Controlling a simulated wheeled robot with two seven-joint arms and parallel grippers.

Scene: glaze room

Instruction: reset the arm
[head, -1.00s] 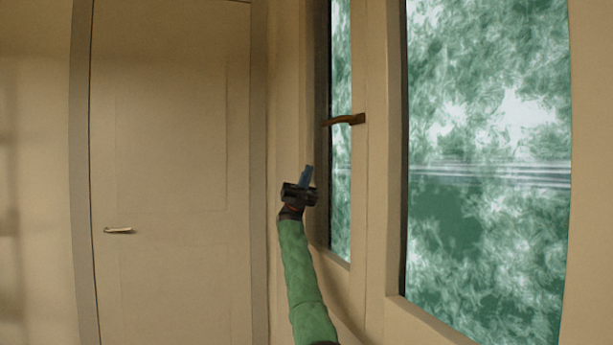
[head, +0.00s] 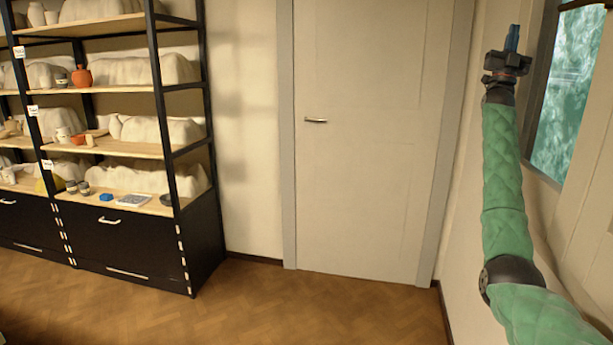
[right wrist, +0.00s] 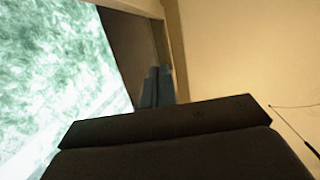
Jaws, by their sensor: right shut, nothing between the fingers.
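My right arm, in a green quilted sleeve, reaches up along the right side of the head view. My right gripper (head: 512,40) is at its top, pointing up, with its blue fingers together and nothing between them. It is in front of the wall beside the window (head: 575,95). In the right wrist view the fingers (right wrist: 158,85) show beyond the dark gripper body, against the window's dark frame; the bright pane (right wrist: 60,60) fills the left. I cannot tell whether the gripper touches anything. My left gripper is not in view.
A closed pale door (head: 370,150) with a lever handle (head: 315,120) stands in the middle. A black shelf unit (head: 165,110) at the left holds pottery, including an orange pot (head: 82,76), above drawers. The wooden floor (head: 300,310) in front is clear.

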